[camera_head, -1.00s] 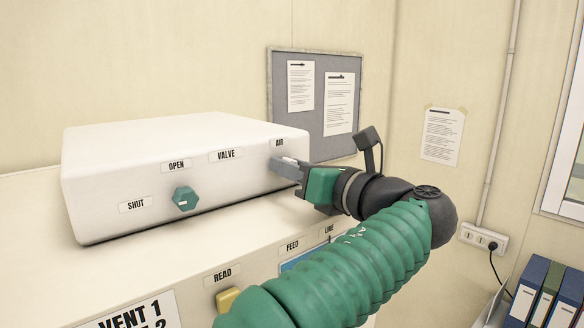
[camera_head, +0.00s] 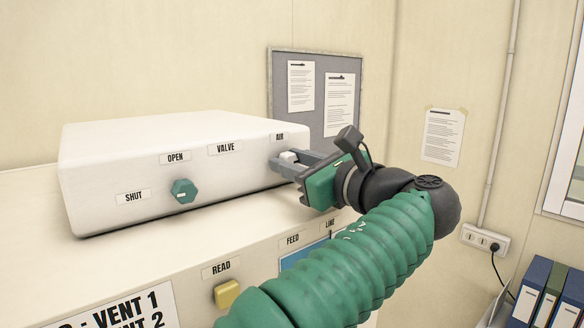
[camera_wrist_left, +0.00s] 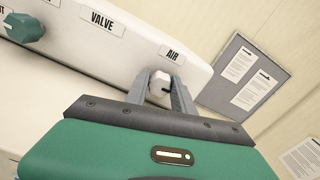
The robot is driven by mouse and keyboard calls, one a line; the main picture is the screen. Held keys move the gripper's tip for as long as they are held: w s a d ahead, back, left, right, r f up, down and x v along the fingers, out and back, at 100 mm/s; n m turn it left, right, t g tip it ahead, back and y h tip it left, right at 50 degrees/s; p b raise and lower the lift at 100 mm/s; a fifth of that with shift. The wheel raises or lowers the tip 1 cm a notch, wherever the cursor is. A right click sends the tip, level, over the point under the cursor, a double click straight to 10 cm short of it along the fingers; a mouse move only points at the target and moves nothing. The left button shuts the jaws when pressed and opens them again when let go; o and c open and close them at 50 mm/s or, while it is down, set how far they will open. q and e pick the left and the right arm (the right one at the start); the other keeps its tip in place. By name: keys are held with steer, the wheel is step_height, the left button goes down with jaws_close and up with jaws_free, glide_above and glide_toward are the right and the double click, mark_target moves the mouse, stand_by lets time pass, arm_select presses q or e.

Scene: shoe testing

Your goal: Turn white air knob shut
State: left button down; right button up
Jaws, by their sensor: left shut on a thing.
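The white air knob (camera_head: 290,156) is on the front of the white box (camera_head: 120,150), under the AIR label (camera_head: 280,137), near the box's right end. My left gripper (camera_head: 290,160) reaches in from the right and is shut on the knob. In the left wrist view the white knob (camera_wrist_left: 160,86) sits between the two grey fingers (camera_wrist_left: 163,92), below the AIR label. The fingers hide part of the knob, and I cannot tell its exact turn angle. My right gripper is not in view.
A green hexagonal knob (camera_head: 184,191) sits between the OPEN and SHUT labels. Below, the cabinet front has a yellow button (camera_head: 227,294) under READ. A grey notice board (camera_head: 312,95) hangs behind. A socket (camera_head: 484,238) and binders (camera_head: 545,290) are at right.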

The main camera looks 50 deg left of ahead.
arm_select(q)
steer(key=shift+f+n, duration=0.1)
steer(key=shift+n, duration=0.5)
steer(key=c, duration=1.5)
jaws_free()
steer(key=o, duration=0.4)
steer(key=shift+w, duration=0.15)
steer(key=shift+b, duration=0.3)
